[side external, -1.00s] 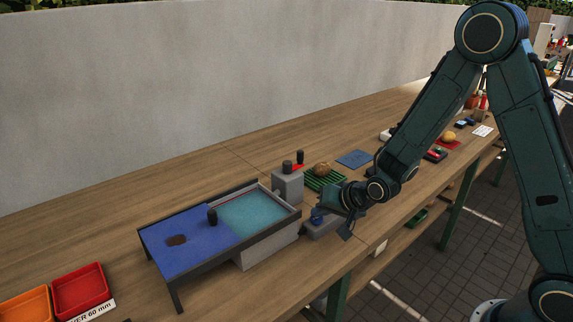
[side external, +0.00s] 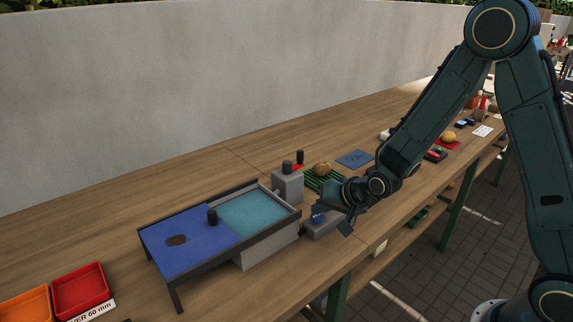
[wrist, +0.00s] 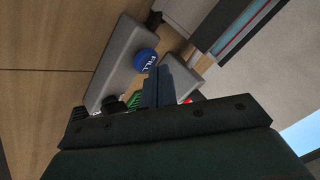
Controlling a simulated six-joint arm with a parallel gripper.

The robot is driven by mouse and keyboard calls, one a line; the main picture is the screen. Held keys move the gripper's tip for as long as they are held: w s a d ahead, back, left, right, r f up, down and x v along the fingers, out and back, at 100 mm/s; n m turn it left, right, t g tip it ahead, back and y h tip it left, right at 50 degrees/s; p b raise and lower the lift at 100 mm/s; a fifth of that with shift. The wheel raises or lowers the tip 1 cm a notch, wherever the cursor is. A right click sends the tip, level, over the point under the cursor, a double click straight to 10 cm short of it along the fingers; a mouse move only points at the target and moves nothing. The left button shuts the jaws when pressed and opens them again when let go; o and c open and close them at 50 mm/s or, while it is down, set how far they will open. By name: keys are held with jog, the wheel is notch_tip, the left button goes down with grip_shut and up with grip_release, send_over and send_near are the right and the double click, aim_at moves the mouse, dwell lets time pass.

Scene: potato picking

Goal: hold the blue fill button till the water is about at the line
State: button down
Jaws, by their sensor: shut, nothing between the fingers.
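The blue fill button (wrist: 146,60), marked FILL, is a round knob on a grey box (wrist: 120,58). It also shows in the side view (side external: 317,217), partly under my gripper. My gripper (wrist: 159,72) is shut and empty, its fingertips right beside the button in the wrist view. I cannot tell whether they touch it. The water (side external: 258,211) is a teal surface in the grey tank (side external: 268,250), high up near the rim. A red line (wrist: 247,28) runs along the tank wall in the wrist view; in the side view I cannot make it out.
A blue sloped board (side external: 190,238) with a dark oval spot joins the tank's left side. A grey block (side external: 288,186) with black knobs stands behind the button box. A green rack (side external: 318,180) holds a potato (side external: 322,169). Red (side external: 80,291) and orange trays lie front left.

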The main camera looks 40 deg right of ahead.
aim_at(320, 218)
jog(key=shift+r, duration=0.4)
jog(key=shift+r, duration=0.15)
jog(key=shift+r, duration=2.4)
jog(key=shift+r, duration=0.1)
